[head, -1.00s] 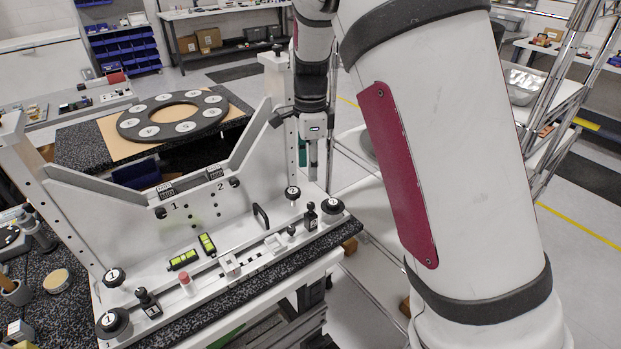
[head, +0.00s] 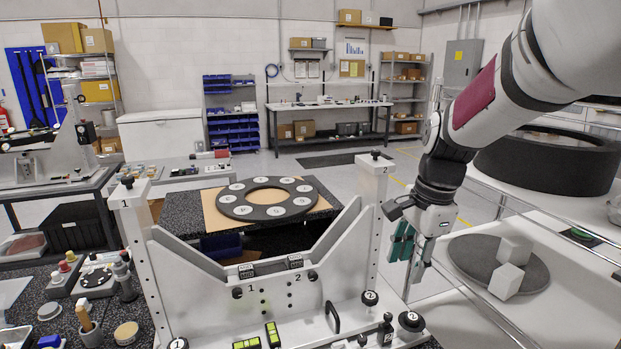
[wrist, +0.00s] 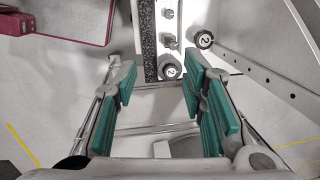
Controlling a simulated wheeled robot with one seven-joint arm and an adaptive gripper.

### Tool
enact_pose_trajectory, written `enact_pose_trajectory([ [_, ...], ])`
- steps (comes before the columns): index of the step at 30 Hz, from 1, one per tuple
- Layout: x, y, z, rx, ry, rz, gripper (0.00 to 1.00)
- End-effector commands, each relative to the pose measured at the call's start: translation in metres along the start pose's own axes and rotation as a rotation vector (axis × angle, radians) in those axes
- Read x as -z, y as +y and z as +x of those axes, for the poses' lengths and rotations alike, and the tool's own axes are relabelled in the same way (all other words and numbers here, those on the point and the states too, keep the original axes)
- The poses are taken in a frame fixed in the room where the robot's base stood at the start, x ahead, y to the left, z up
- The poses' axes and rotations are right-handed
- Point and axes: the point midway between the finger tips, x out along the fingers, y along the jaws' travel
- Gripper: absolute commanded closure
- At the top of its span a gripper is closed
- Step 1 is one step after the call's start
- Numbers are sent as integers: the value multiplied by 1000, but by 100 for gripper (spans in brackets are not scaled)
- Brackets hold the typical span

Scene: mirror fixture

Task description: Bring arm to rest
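My gripper (head: 408,250) hangs at the right of the white mirror fixture in the head view, beside its post marked 2. It has green finger pads. In the wrist view my gripper (wrist: 160,105) has its two pad sets wide apart with nothing between them. The white fixture (head: 190,285) stands upright on the table, with V-shaped arms and black knobs. Its right end with knobs marked 2 also shows in the wrist view (wrist: 260,75), beyond the fingers. My arm comes in from the upper right of the head view.
A dark ring plate with white discs (head: 237,208) lies on a table behind the fixture. At the right, a white shelf cart (head: 455,300) bears a grey round plate (head: 470,262) with white blocks and a large black ring (head: 545,165). Open floor lies behind.

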Motion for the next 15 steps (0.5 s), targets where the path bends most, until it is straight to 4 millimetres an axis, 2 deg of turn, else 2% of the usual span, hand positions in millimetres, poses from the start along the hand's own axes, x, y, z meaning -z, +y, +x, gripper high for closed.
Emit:
enact_pose_trajectory([
  [1, -4, 11, -14, 31, -7, -74, 62],
  [6, -20, 49, -46, 111, 12, -362, 62],
  [12, -37, 98, -72, 184, 101, -704, 62],
  [15, -45, 122, -79, 203, 170, -873, 62],
])
